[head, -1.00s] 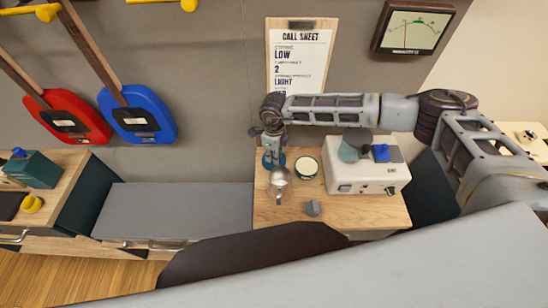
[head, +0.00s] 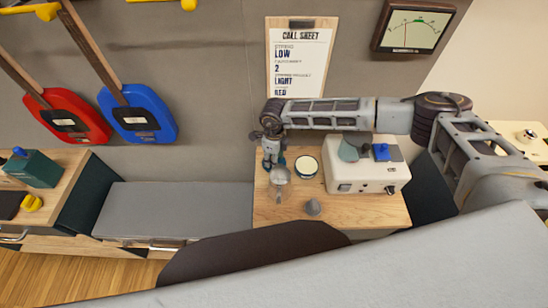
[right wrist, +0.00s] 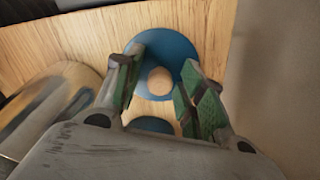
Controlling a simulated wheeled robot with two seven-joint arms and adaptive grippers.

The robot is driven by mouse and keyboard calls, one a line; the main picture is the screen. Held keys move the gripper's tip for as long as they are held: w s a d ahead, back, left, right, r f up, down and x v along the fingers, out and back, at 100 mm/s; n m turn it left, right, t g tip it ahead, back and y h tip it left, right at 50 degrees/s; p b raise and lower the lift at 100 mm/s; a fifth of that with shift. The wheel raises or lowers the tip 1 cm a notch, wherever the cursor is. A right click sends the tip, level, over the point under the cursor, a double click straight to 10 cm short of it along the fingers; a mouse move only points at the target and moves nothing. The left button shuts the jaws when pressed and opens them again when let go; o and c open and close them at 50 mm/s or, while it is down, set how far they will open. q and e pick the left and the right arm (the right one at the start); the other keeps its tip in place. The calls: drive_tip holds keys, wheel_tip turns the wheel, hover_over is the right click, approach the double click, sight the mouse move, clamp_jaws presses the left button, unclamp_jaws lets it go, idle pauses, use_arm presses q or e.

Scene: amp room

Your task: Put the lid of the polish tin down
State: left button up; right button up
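The polish tin (head: 306,166), a round open tin with pale contents and a dark rim, stands on the wooden tabletop. In the right wrist view the lid (right wrist: 178,50) is a blue disc with a round wooden knob (right wrist: 160,80), on or just above the wood. My right gripper (right wrist: 160,68) is open, with its green-padded fingers on either side of the knob and visible gaps to it. In the head view the right gripper (head: 273,155) is left of the tin and partly hides the lid. My left gripper is not in view.
A silver metal vessel (head: 280,174) stands close in front of the right gripper. A grey knob-like piece (head: 313,207) lies nearer the front edge. A white device box (head: 365,176) fills the table's right side. A wall stands close behind. The front right tabletop is clear.

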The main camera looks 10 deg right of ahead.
drive_tip(key=shift+r, duration=0.2)
wheel_tip(320, 180, up, 12)
drive_tip(key=b, duration=0.1)
idle(0.8)
drive_tip(key=shift+f, duration=0.1)
idle(0.6)
